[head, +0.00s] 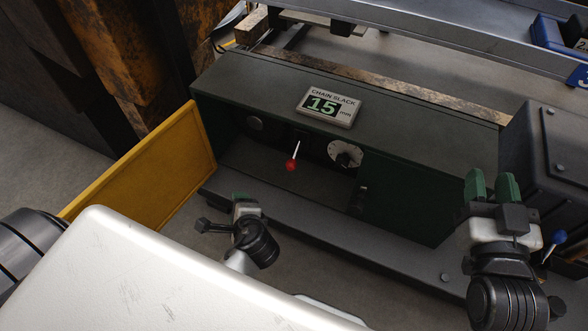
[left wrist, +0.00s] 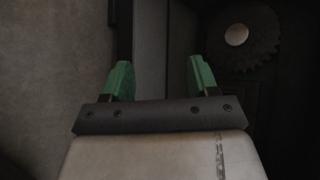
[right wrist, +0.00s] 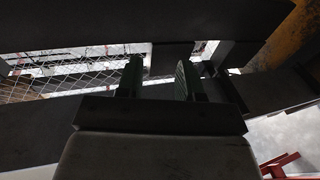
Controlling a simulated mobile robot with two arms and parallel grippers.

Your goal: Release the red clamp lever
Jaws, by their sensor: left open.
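The red clamp lever (head: 292,160) is a pale rod with a red ball knob, hanging downward inside the open front of a dark green cabinet (head: 400,198). My left gripper (head: 243,197) is open and empty, below and left of the red knob in the head view, apart from it. Its spread green fingers show in the left wrist view (left wrist: 160,80), with no lever seen between them. My right gripper (head: 492,186) is open and empty at the cabinet's right end, far from the lever. The red lever is not seen in either wrist view.
A yellow panel (head: 150,165) stands open at the cabinet's left. A white dial (head: 345,153) sits right of the lever. A display (head: 328,106) on top reads chain slack 15 mm. A blue-knobbed lever (head: 558,238) is beside my right gripper. A toothed gear (left wrist: 245,45) shows nearby.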

